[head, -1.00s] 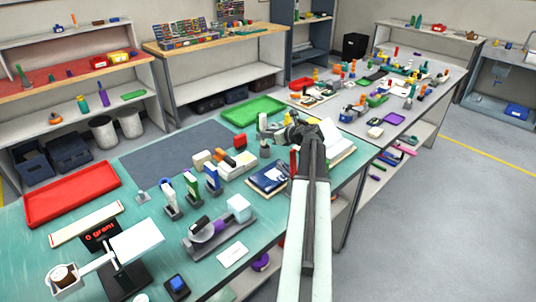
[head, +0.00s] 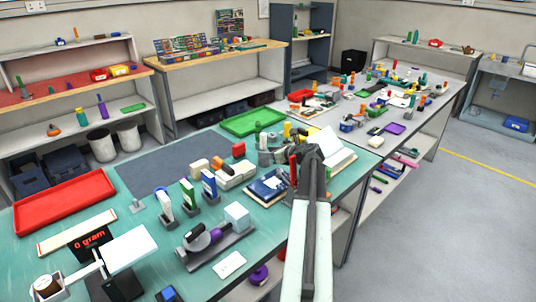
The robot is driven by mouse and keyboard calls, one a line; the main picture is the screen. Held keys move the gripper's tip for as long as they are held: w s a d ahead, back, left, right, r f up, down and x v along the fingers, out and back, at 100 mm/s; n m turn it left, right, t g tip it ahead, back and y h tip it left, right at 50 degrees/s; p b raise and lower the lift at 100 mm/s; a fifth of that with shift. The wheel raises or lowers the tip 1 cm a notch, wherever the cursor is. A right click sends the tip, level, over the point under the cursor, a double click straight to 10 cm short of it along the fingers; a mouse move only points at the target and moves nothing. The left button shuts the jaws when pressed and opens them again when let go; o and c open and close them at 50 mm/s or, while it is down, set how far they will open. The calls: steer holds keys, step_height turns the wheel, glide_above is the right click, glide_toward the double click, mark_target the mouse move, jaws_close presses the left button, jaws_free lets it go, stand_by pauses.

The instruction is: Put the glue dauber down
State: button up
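My arm reaches from the bottom edge over the teal bench (head: 130,160). My gripper (head: 272,156) is at its far end, small and dark, beside the blue book and the open white book. Its fingers blend with grey items behind, so I cannot tell whether they are open or shut. I cannot make out the glue dauber for certain. A slim red upright piece (head: 293,168) stands just left of my arm's end. I cannot tell whether it is held or standing on the bench.
A blue book (head: 268,187) and an open white book (head: 331,150) lie near the arm. A green tray (head: 253,122) and red tray (head: 64,201) lie on the bench. Several small blocks and bottles crowd the middle. The dark mat (head: 172,164) is bare.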

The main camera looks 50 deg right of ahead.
steer(key=shift+r, duration=0.15)
steer(key=p+v, duration=0.5)
steer(key=v, duration=0.6)
steer(key=shift+s+r, duration=0.15)
steer(key=shift+r, duration=0.1)
steer(key=shift+s, duration=0.35)
